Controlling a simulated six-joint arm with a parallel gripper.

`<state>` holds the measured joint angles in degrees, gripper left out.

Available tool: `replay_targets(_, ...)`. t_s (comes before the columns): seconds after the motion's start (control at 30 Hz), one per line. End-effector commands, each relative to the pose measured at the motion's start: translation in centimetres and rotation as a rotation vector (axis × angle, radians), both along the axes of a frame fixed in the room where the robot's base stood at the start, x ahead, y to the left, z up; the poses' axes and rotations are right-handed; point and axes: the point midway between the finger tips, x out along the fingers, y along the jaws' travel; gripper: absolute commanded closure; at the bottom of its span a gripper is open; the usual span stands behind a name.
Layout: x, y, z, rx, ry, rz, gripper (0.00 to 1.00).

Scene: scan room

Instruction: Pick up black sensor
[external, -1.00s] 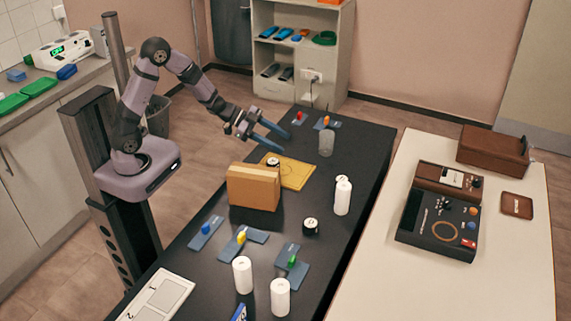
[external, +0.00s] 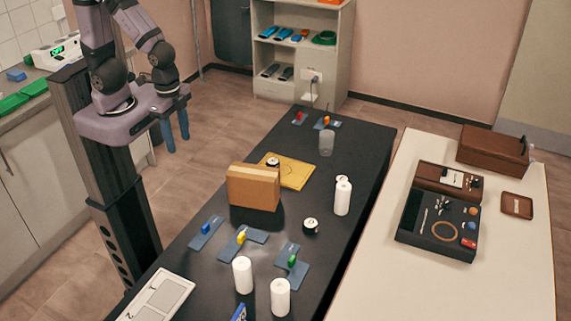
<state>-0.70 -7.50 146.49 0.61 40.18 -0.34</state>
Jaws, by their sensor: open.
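A small round black puck with a white top (external: 311,226), which looks like a sensor, stands alone on the dark table, right of the cardboard box. A second similar black puck with a white top (external: 272,164) sits at the yellow board behind the box, its lower part partly hidden. I cannot tell which of them the task names. My gripper (external: 177,144) is open and empty, with its blue fingers pointing down. It is beside my base, left of the table and well away from both pucks.
The cardboard box (external: 253,187) stands mid-table beside the yellow board (external: 298,173). White cylinders (external: 243,275) and a clear cup (external: 326,143) stand upright as obstacles. Blue-grey plates with coloured pieces (external: 206,231) lie at front left.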

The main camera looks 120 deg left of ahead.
Motion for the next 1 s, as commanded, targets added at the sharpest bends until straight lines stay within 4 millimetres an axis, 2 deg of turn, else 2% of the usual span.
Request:
replay_targets(0.07,-0.5,-0.4,0.3,-0.008,0.012,-0.005,0.54)
replay_targets(0.13,-0.6,-0.5,0.3,-0.010,0.017,-0.006,0.42)
replay_targets(0.17,-0.6,-0.5,0.3,-0.010,0.017,-0.006,0.40)
replay_targets(0.5,-0.4,-0.5,0.2,-0.009,0.015,-0.004,0.40)
replay_targets(0.63,0.7,-0.3,-0.6,-0.011,0.004,-0.003,0.40)
replay_targets(0.77,4.1,0.0,-2.3,-0.016,-0.028,0.001,0.40)
replay_targets(0.87,8.4,0.6,-4.5,-0.021,-0.070,0.005,0.40)
replay_targets(1.0,15.6,2.2,-8.3,-0.026,-0.145,0.009,0.40)
